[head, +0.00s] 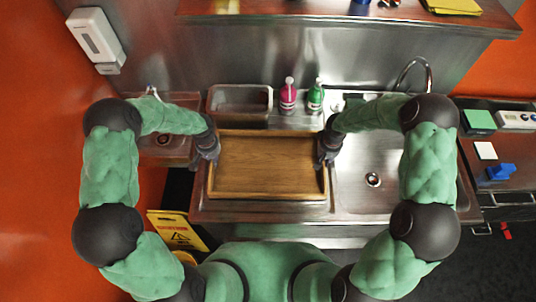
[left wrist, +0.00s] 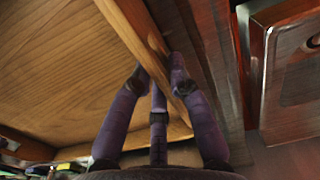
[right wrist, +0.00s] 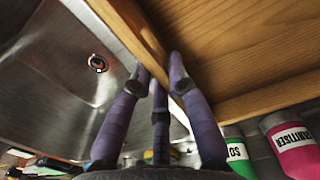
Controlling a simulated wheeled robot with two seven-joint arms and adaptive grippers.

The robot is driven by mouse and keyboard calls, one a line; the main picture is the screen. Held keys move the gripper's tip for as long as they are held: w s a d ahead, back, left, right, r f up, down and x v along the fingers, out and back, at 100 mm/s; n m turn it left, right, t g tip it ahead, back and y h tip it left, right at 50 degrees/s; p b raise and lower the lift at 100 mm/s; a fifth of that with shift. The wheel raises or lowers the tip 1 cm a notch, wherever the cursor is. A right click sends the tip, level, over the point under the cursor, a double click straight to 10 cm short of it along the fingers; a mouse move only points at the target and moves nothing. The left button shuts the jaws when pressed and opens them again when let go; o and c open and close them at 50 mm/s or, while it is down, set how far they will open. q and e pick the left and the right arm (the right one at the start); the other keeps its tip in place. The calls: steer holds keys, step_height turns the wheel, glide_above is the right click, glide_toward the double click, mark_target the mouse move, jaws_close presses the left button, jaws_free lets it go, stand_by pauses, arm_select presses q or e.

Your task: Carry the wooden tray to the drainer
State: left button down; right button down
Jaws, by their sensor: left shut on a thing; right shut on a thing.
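The wooden tray (head: 268,166) is a rectangular board with a raised rim, over the left part of the steel sink counter. My left gripper (head: 207,152) is shut on the tray's left rim. In the left wrist view, its fingers (left wrist: 158,82) straddle the rim of the tray (left wrist: 70,70). My right gripper (head: 328,150) is shut on the tray's right rim. In the right wrist view, its fingers (right wrist: 160,80) straddle the rim of the tray (right wrist: 230,45). The drainer is probably the ribbed surface under the tray, mostly hidden; I cannot tell whether the tray touches it.
A sink basin with a drain (head: 373,180) lies right of the tray. Behind it stand a steel container (head: 240,102), a pink bottle (head: 288,96) and a green bottle (head: 315,96). A yellow floor sign (head: 176,230) stands at lower left. A counter with a blue item (head: 500,172) is at right.

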arm_select(q)
steer(key=shift+f, duration=0.25)
arm_select(e)
steer(key=shift+f, duration=0.25)
arm_select(q)
steer(key=c, duration=1.6)
jaws_free()
steer(key=shift+f, duration=0.15)
arm_select(e)
steer(key=c, duration=1.6)
jaws_free()
steer(key=shift+f, duration=0.15)
steer(key=shift+c, duration=0.2)
arm_select(q)
steer(key=o, duration=0.4)
arm_select(e)
steer(key=o, duration=0.4)
steer(key=shift+o, duration=0.2)
arm_select(q)
step_height(320, 180, up, 11)
steer(key=shift+r, duration=0.2)
arm_select(e)
steer(key=shift+r, duration=0.25)
arm_select(q)
steer(key=shift+r, duration=0.4)
arm_select(e)
step_height(320, 180, up, 12)
steer(key=shift+f, duration=0.15)
